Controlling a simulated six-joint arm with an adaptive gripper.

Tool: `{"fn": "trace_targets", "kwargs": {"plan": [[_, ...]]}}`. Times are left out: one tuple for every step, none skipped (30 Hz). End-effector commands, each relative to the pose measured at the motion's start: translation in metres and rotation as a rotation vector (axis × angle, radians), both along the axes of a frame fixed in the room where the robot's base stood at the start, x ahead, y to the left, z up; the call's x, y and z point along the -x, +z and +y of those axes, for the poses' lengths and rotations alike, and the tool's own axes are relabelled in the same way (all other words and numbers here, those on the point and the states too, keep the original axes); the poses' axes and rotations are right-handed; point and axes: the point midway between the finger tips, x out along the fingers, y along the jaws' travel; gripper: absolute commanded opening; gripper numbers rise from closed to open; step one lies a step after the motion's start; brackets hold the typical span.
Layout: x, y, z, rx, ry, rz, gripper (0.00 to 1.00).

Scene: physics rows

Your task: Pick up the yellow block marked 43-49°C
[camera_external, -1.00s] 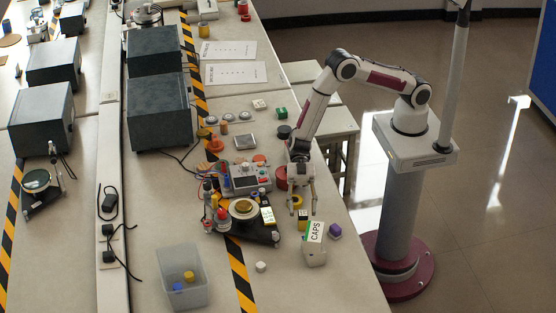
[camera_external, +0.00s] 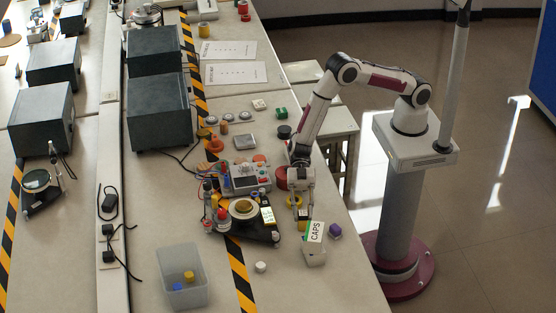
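A small yellow block (camera_external: 302,226) with a dark top stands on the bench just behind the white CAPS box. Its marking is too small to read. My gripper (camera_external: 302,215) points down right at this block, with its fingers around or just above it. The fingers look close together, and I cannot tell whether they touch the block. The fingers and the CAPS box hide part of the block.
The CAPS box (camera_external: 314,244) stands close in front, with a purple piece (camera_external: 334,230) to its right. A yellow ring (camera_external: 294,201) lies behind the fingers. A device with a round dish (camera_external: 243,209) is to the left. A clear bin (camera_external: 184,277) stands at front left.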

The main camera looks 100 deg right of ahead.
Motion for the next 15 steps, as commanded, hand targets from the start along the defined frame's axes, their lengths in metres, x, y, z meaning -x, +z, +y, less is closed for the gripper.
{"fn": "trace_targets", "kwargs": {"plan": [[0.0,0.0003,0.0001,-0.001,0.0,0.0,0.0],[0.0,0.0003,0.0001,-0.001,0.0,0.0,0.0],[0.0,0.0003,0.0001,-0.001,0.0,0.0,0.0],[0.0,0.0003,0.0001,-0.001,0.0,0.0,0.0],[0.0,0.0003,0.0001,-0.001,0.0,0.0,0.0],[0.0,0.0003,0.0001,-0.001,0.0,0.0,0.0],[-0.0001,0.0004,0.0001,-0.001,0.0,0.0,0.0],[-0.0001,0.0006,0.0001,-0.001,0.0,0.0,0.0],[-0.0001,0.0011,0.0001,-0.001,0.0,-0.001,0.01],[-0.0001,0.0016,0.0001,-0.001,0.0,-0.001,0.01],[-0.0001,0.0023,0.0001,-0.001,0.0,-0.001,0.01],[-0.0002,0.0035,0.0001,-0.001,0.0,-0.001,0.01],[-0.0002,0.0048,0.0001,-0.001,0.0,-0.001,0.01],[-0.0003,0.0063,0.0001,-0.001,0.0,-0.001,0.01],[-0.0003,0.0088,0.0002,-0.001,0.0,-0.001,0.01]]}}
